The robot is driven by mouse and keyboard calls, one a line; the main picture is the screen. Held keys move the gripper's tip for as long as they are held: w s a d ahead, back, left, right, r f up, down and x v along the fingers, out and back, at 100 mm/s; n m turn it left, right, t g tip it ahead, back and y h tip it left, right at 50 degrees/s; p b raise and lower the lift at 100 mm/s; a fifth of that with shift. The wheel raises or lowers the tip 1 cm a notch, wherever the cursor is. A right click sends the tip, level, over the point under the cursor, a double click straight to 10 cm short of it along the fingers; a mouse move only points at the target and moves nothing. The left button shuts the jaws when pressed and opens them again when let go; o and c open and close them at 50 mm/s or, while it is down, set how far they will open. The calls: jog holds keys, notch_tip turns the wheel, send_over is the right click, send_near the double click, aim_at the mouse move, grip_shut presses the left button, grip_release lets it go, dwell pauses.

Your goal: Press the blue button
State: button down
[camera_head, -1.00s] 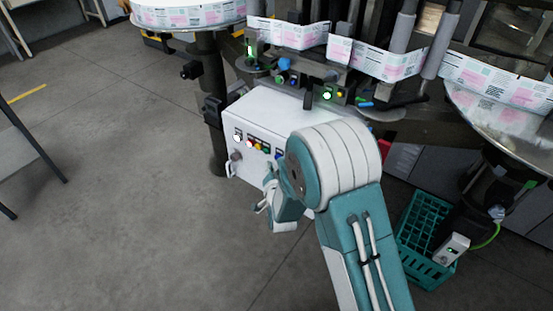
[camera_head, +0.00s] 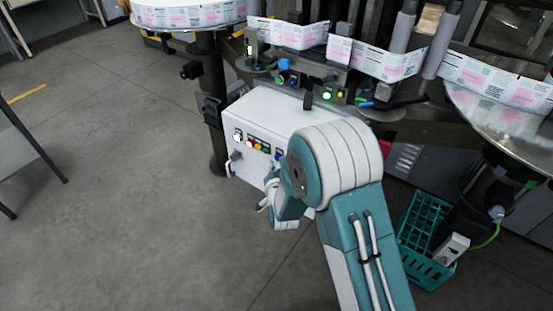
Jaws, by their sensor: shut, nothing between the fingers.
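The white control box (camera_head: 273,112) of the labeller stands in the middle of the view. Its front panel carries a row of buttons: a white one (camera_head: 238,137), a red one (camera_head: 250,143), a yellow one (camera_head: 257,146), a green one (camera_head: 266,149) and the blue button (camera_head: 278,155) at the right end, close to my arm. My gripper (camera_head: 270,175) is shut and empty, in front of the panel and just below the blue button in the picture. Whether the fingertips touch the panel cannot be told. My arm hides the panel's right part.
A label web (camera_head: 395,62) runs across the machine above the box. A teal crate (camera_head: 425,228) stands on the floor at the right, near a dark post. A dark machine leg (camera_head: 212,100) is left of the box.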

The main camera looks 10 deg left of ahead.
jog(key=shift+w, duration=0.1)
dwell(0.5)
jog(key=shift+w+d+r, duration=0.1)
jog(key=shift+w+d, duration=0.1)
jog(key=shift+w, duration=0.05)
jog(key=shift+w+d, duration=0.15)
jog(key=shift+w, duration=0.3)
dwell(0.9)
jog(key=shift+s, duration=0.1)
jog(key=shift+s+a, duration=0.3)
jog(key=shift+s, duration=0.45)
jog(key=s, duration=0.1)
jog(key=s+a, duration=0.1)
jog(key=s, duration=0.1)
jog(key=s+a, duration=0.1)
jog(key=shift+s, duration=0.3)
dwell(0.7)
